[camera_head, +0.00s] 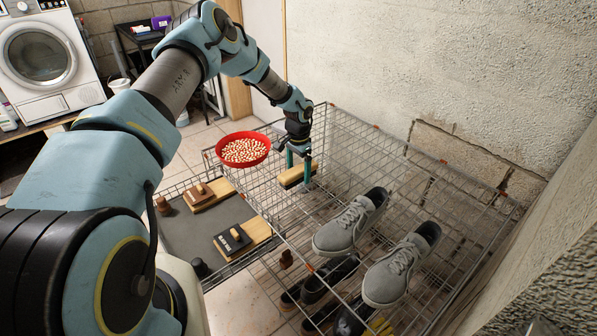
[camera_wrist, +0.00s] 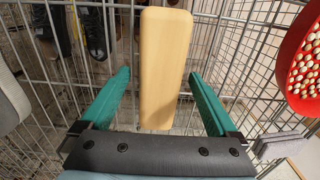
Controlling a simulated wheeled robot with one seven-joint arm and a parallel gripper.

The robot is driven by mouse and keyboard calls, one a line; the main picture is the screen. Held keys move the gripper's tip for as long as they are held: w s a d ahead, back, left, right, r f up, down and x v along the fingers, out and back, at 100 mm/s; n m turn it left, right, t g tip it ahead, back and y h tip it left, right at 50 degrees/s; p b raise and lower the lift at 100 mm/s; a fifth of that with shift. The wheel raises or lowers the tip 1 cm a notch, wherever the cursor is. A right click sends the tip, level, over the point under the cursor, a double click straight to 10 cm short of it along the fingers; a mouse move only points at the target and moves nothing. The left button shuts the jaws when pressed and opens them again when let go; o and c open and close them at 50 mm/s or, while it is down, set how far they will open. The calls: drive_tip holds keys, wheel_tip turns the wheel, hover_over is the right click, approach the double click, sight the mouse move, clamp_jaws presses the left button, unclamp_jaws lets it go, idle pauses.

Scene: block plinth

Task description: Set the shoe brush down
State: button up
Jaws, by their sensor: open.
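The shoe brush (camera_head: 293,175) has a pale wooden back and rests on the wire rack, in the far part of its upper level. In the wrist view the brush (camera_wrist: 165,65) lies lengthwise between the two green fingers, with a gap on each side. My gripper (camera_head: 298,174) is open around the brush and touches neither side as far as I can see. It also shows in the wrist view (camera_wrist: 163,95). The bristles are hidden under the wooden back.
A red bowl (camera_head: 220,148) of pale beans stands just left of the brush. Grey shoes (camera_head: 335,236) stand on the rack nearer to me. Dark shoes (camera_head: 318,286) sit on a lower level. A grey tray (camera_head: 185,232) with wooden blocks lies at left.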

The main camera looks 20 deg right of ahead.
drive_tip(key=shift+c, duration=0.3)
clamp_jaws()
idle(0.6)
